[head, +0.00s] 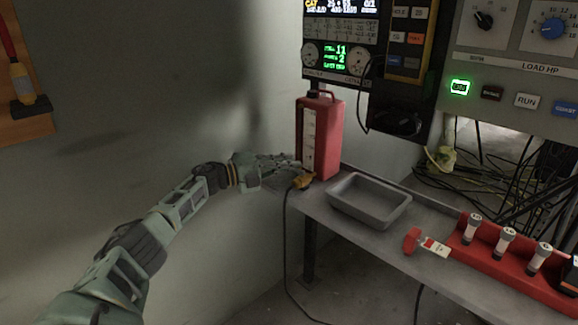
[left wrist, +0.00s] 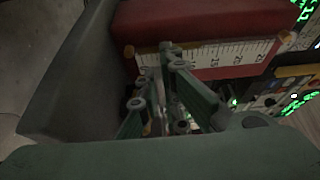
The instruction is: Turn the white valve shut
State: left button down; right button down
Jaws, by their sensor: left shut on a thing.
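A red canister (head: 321,140) with a white level scale stands upright on the grey bench against the wall. It also shows in the left wrist view (left wrist: 195,22), with its scale (left wrist: 225,55) behind my fingers. My left gripper (head: 290,172) reaches in from the left to the canister's lower front and is shut on a small part there. The white valve is mostly hidden by the fingers, and how far it is turned cannot be seen. In the left wrist view, my left gripper (left wrist: 168,55) has its fingers close together beside the scale. My right gripper is out of view.
A yellow fitting (head: 303,181) with a dark hose sits just below the gripper. A grey tray (head: 369,201) lies to the right, then a red rack (head: 520,265) with several white-topped pieces. Instrument panels (head: 340,48) hang above; black cables (head: 500,180) tangle at right.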

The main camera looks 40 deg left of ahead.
pick_arm(q)
jog(key=shift+d, duration=0.1)
jog(key=c, duration=1.9)
grip_release()
jog(key=shift+s+a+f, duration=0.1)
jog(key=shift+s+a, duration=0.25)
jog(key=shift+s, duration=0.05)
jog(key=v, duration=0.6)
jog(key=shift+s, duration=0.2)
